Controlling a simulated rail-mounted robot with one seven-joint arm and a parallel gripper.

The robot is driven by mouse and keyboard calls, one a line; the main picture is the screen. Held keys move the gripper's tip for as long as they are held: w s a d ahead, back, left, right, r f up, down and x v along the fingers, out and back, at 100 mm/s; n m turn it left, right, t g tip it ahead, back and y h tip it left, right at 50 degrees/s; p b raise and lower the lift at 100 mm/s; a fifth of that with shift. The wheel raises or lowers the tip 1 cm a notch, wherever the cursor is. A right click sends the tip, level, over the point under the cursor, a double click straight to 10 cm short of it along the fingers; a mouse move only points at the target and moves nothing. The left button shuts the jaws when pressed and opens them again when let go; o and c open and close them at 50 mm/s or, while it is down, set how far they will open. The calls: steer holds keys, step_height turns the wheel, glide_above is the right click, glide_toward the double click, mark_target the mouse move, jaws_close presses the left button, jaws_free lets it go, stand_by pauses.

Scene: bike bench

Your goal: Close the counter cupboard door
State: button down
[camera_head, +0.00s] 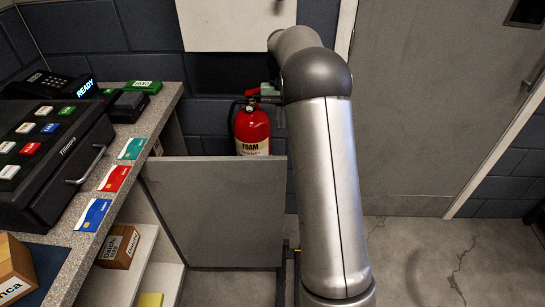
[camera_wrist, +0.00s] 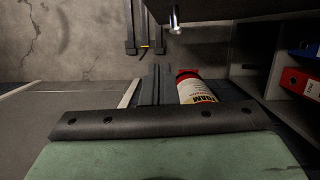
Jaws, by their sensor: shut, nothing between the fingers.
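The counter cupboard door (camera_head: 215,210) is a plain grey panel. It stands open, jutting out to the right from the counter (camera_head: 172,95), and the shelves (camera_head: 150,240) inside show to its left. My gripper (camera_head: 254,98) appears beyond the door's top edge, beside the fire extinguisher, partly hidden by my arm. Its fingers also show in the wrist view (camera_wrist: 156,82); they are together and hold nothing. A dark panel that looks like the door (camera_wrist: 225,12) crosses the top of the wrist view. I see no contact between gripper and door.
A red foam fire extinguisher (camera_head: 252,130) stands by the wall behind the door, close beside my fingers in the wrist view (camera_wrist: 195,88). A cash register (camera_head: 50,150) and cards (camera_head: 115,178) lie on the counter. A box (camera_head: 118,246) sits on the cupboard shelf. Floor at right (camera_head: 450,255) is clear.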

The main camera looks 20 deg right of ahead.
steer(key=shift+s+a+f, duration=0.35)
steer(key=shift+s+f, duration=0.65)
steer(key=shift+f, duration=0.55)
steer(key=shift+s+a+f, duration=0.4)
steer(key=shift+s+f, duration=0.6)
steer(key=shift+f, duration=0.55)
steer(key=shift+s+a+f, duration=0.35)
steer(key=shift+s+f, duration=0.65)
steer(key=shift+f, duration=0.55)
steer(key=shift+s, duration=0.15)
